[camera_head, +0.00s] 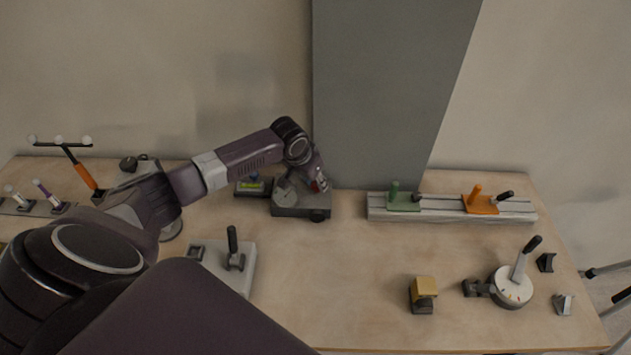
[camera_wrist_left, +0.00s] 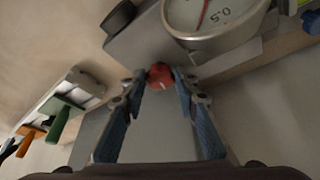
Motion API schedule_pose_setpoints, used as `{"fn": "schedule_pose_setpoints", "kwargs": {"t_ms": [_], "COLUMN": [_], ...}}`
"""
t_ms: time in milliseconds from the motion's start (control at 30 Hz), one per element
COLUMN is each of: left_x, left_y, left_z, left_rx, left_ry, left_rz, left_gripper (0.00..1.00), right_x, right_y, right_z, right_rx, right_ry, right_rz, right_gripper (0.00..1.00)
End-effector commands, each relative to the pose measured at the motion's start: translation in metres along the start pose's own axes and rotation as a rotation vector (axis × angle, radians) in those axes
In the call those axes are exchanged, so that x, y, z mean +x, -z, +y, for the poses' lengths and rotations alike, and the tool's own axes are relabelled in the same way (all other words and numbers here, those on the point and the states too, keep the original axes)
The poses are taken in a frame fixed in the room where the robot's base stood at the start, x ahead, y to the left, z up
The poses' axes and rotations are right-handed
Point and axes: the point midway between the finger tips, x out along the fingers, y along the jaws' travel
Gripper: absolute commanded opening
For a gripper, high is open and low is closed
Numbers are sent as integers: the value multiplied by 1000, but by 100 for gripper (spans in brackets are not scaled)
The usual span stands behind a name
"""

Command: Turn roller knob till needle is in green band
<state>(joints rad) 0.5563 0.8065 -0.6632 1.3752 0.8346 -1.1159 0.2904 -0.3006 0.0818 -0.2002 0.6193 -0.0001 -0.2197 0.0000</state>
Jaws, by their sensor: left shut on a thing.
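The grey gauge box (camera_head: 300,208) stands at the back middle of the table, with a round white dial (camera_head: 286,196) on it. In the left wrist view the dial (camera_wrist_left: 222,20) is cut off by the top edge. Its red needle (camera_wrist_left: 203,15) shows in part; no green band is visible on the part in view. A red knob (camera_wrist_left: 160,79) sits between the fingertips of my left gripper (camera_wrist_left: 158,72), which is shut on it. In the head view my left gripper (camera_head: 317,181) is at the box's right side. My right gripper is not in view.
A small box with a yellow-green display (camera_head: 250,186) stands left of the gauge. A rail (camera_head: 450,215) with green and orange sliders lies to the right. A lever block (camera_head: 233,263), yellow-topped block (camera_head: 424,290) and lever dial (camera_head: 512,287) stand nearer. The table's middle is clear.

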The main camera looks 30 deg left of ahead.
Motion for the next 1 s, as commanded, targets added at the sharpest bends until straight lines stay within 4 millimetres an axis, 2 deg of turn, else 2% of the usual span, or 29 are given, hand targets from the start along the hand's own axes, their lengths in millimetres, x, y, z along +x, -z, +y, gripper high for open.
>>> {"fn": "schedule_pose_setpoints", "kwargs": {"t_ms": [167, 367, 1000], "left_x": [1, 3, 5], "left_y": [0, 0, 3], "left_z": [-2, -4, -8], "left_rx": [142, 316, 829], "left_ry": [-60, -134, -346], "left_rz": [-1, 0, 2], "left_gripper": [4, 4, 4], "right_x": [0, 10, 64], "right_y": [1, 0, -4], "right_z": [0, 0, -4], "right_rx": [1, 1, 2], "right_ry": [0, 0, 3], "right_rz": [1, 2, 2], "right_gripper": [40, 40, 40]}}
